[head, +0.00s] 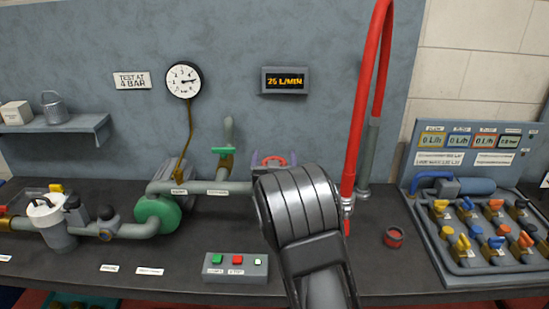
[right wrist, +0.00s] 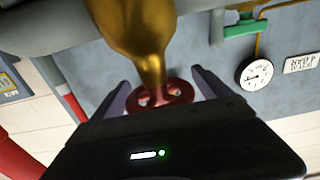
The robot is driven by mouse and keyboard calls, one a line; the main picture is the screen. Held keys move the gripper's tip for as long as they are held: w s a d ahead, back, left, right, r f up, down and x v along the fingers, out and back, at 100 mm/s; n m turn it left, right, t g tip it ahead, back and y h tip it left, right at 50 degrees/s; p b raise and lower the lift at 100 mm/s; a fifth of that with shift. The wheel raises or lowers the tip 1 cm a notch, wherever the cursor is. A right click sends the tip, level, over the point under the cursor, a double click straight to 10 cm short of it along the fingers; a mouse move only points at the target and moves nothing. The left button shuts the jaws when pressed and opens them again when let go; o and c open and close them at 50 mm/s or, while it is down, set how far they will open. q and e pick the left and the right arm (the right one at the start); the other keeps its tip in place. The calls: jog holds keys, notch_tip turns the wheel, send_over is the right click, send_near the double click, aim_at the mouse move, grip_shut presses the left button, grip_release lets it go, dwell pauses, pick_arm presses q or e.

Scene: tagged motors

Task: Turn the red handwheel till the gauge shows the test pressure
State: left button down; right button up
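The red handwheel (head: 270,161) sits on the grey pipe, mostly hidden behind my right gripper in the head view. The right wrist view shows the red handwheel (right wrist: 178,90) below a brass valve body (right wrist: 142,30). My right gripper (right wrist: 160,76) has its purple fingers spread, one on each side of the wheel; I see no clear grip on the rim. It also shows in the head view (head: 275,159). The round white gauge (head: 183,80) has its needle pointing roughly right; its numbers are too small to read. A sign (head: 132,80) reads "TEST AT 4 BAR". My left gripper is out of view.
A display (head: 285,81) reads about 25 L/MIN. A green-handled valve (head: 223,151) stands left of the wheel. A button box (head: 235,267) is in front.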

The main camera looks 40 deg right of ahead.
jog(key=c, duration=1.2)
jog(key=shift+f+b, duration=0.2)
jog(key=shift+b, duration=0.35)
jog(key=shift+c, duration=0.2)
jog(key=y+b, duration=0.1)
jog(key=b, duration=0.1)
jog(key=n+t+y+b, duration=0.2)
jog(key=b, duration=0.1)
jog(key=shift+w+a+f+b, duration=0.15)
jog(key=shift+a+b, duration=0.1)
jog(key=shift+b, duration=0.1)
jog(key=shift+a+r+n+y, duration=0.1)
jog(key=shift+r+n+y, duration=0.15)
jog(key=shift+n+y, duration=0.25)
jog(key=o, duration=1.4)
jog(key=shift+r, duration=0.1)
jog(key=shift+c, duration=0.2)
